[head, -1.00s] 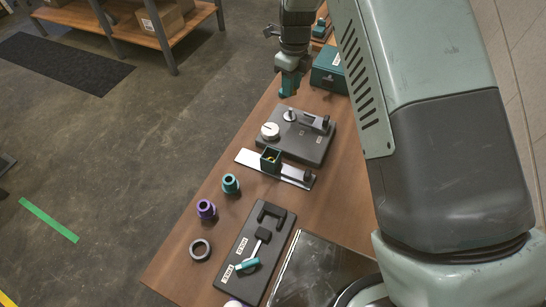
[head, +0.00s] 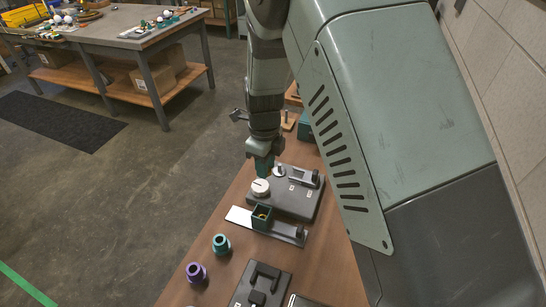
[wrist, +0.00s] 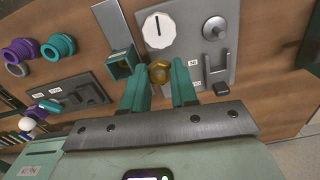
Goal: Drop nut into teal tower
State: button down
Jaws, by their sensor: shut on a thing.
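The teal tower (head: 221,244) stands upright on the wooden table beside a purple tower (head: 196,272), with its round top opening showing. In the wrist view the teal tower (wrist: 58,47) is at the upper left, apart from my gripper. My gripper (wrist: 160,78) is shut on a gold nut (wrist: 160,70), held between its teal fingertips. In the head view my gripper (head: 264,168) is above the table by the white dial, farther back than the tower. The nut is mostly hidden there.
A dark teal square bin (head: 261,218) with something yellow inside sits on a pale strip between my gripper and the towers. A grey panel (head: 296,200) carries a white dial (head: 260,187) and a bracket. Another dark panel (head: 262,284) lies in front.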

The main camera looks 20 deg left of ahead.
jog(key=s+d+f+n, duration=0.1)
jog(key=s+f, duration=0.3)
jog(key=s, duration=0.4)
jog(key=shift+d, duration=0.35)
jog(key=shift+f, duration=0.85)
dwell(1.6)
jog(key=c, duration=0.8)
grip_release()
jog(key=shift+r, duration=0.1)
jog(key=shift+r, duration=2.4)
